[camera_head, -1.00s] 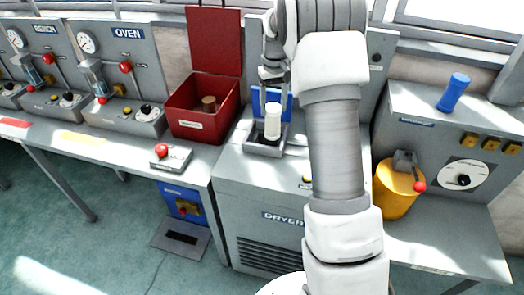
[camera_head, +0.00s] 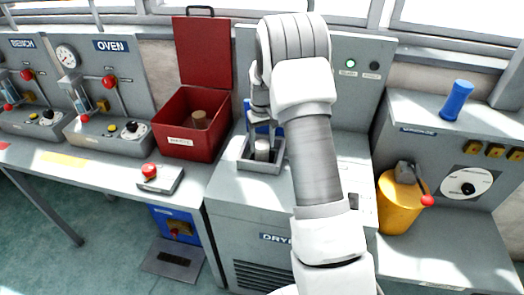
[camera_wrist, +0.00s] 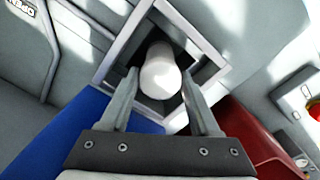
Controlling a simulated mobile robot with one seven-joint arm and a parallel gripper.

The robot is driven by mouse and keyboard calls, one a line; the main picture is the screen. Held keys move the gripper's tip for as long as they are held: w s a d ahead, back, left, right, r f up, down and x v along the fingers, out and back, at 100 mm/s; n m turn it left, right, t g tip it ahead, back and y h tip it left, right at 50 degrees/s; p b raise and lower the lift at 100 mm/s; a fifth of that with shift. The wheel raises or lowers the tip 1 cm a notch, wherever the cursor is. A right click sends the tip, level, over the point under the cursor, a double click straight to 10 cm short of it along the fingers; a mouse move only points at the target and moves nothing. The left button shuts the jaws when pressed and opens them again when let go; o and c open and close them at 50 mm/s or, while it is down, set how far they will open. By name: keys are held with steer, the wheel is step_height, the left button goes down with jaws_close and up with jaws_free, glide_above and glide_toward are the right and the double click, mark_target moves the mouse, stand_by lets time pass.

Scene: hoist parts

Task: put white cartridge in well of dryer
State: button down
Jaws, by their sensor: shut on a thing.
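The white cartridge (camera_head: 262,150) is upright inside the square grey rim of the well (camera_head: 248,164) on top of the dryer (camera_head: 235,202). In the wrist view the cartridge (camera_wrist: 160,76) shows end-on between the two fingers of my gripper (camera_wrist: 161,84), which is shut on it. The well's rim (camera_wrist: 113,62) surrounds it there, with dark space around the cartridge. Its lower end is hidden, so I cannot tell whether it touches the bottom. The well's blue lid (camera_wrist: 48,142) stands open behind; my arm partly covers it in the head view.
An open red box (camera_head: 186,145) with a brown cylinder (camera_head: 199,119) stands left of the dryer. A red button on a grey box (camera_head: 152,176) sits nearby. A yellow canister (camera_head: 397,205) and a blue cylinder (camera_head: 457,100) are at right.

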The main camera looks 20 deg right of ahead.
mark_target(262, 156)
steer(key=shift+f, duration=1.6)
steer(key=shift+c, duration=0.6)
jaws_free()
